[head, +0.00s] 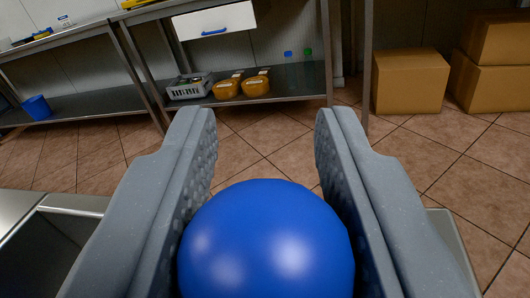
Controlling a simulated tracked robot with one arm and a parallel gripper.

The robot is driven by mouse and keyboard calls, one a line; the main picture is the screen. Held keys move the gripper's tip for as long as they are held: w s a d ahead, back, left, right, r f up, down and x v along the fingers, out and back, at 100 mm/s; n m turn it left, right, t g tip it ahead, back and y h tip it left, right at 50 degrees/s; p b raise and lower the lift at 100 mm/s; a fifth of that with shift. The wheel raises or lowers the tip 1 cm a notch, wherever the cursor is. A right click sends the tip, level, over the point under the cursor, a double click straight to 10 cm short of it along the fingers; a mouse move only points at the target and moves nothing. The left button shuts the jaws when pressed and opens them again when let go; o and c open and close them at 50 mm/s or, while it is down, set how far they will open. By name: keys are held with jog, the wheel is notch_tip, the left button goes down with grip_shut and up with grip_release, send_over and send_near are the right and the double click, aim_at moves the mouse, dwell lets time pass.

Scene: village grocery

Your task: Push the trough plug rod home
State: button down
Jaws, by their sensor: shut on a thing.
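My gripper (265,135) fills the lower middle of the head view, its two grey padded fingers pointing away from me. It is shut on a glossy blue ball-shaped knob (266,240) that sits between the fingers. Whether this knob is the top of the plug rod I cannot tell, because no rod shaft shows. Part of a steel trough (80,205) shows at the lower left, with its rim and dark inside. Another bit of steel edge (448,235) shows right of the right finger. Where the rod meets the trough is hidden below the knob and fingers.
Steel shelving (290,78) stands at the back, holding a grey crate (190,87), orange-brown containers (256,84) and bottles. A blue bucket (37,107) is at the far left. Cardboard boxes (409,82) stand at the back right. The tiled floor (470,165) between is clear.

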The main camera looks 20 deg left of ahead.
jog(key=shift+f, duration=0.45)
jog(key=c, duration=1.1)
grip_release()
jog(key=shift+f, duration=0.1)
jog(key=shift+s, duration=0.15)
jog(key=shift+s, duration=0.25)
jog(key=s, duration=0.4)
jog(key=s+d+p, duration=0.1)
jog(key=s, duration=0.3)
jog(key=s+p, duration=0.1)
jog(key=s, duration=0.4)
jog(key=shift+d, duration=0.35)
